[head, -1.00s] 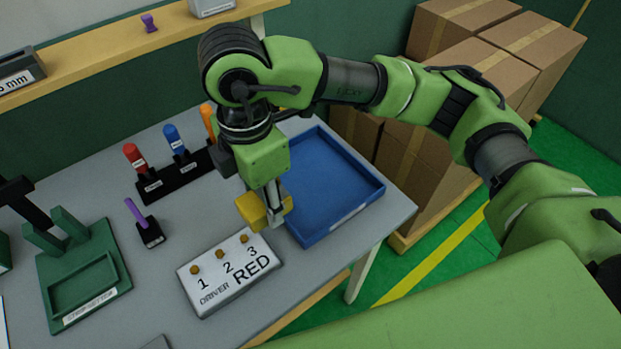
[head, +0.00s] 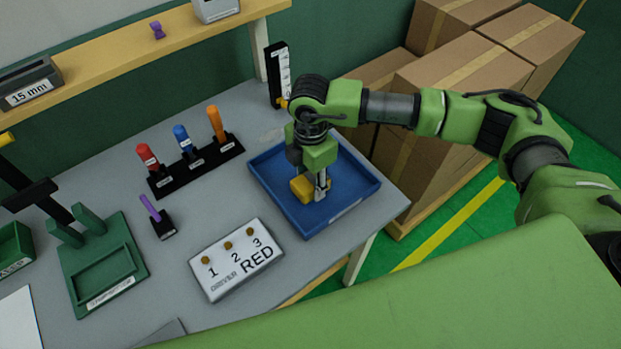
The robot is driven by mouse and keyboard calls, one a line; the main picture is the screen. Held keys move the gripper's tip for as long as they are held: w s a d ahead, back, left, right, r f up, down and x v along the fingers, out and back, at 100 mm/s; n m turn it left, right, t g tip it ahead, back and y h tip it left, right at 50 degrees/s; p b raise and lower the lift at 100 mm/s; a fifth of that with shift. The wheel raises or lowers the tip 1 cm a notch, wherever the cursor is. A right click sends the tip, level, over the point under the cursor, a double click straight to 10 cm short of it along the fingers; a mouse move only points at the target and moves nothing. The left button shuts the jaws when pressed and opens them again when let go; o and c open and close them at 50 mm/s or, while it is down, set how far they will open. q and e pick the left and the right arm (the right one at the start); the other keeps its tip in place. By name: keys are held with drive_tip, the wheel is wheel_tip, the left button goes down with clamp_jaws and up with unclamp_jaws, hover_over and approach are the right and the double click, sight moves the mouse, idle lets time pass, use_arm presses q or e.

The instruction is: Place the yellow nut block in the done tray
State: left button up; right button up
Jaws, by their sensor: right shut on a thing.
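The yellow nut block (head: 301,189) is in my right gripper (head: 318,192), which is shut on it and points down. Block and gripper are over the inside of the blue tray (head: 268,195) at the right of the grey table. I cannot tell whether the block touches the tray floor. No label reading "done" is legible; the tray's front label is too small to read. My left gripper is not in view.
A black rack (head: 199,167) holds red, blue and orange-handled drivers. A green fixture (head: 132,266) stands further left. Cardboard boxes (head: 450,95) stand behind the table's right side.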

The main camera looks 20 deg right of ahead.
drive_tip(key=shift+f, duration=0.55)
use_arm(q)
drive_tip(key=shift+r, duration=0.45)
use_arm(e)
drive_tip(key=shift+f, duration=0.1)
drive_tip(key=shift+f, duration=0.2)
drive_tip(key=o, duration=1.2)
drive_tip(key=shift+r, duration=0.1)
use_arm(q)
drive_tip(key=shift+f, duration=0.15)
use_arm(e)
drive_tip(key=shift+o, duration=0.2)
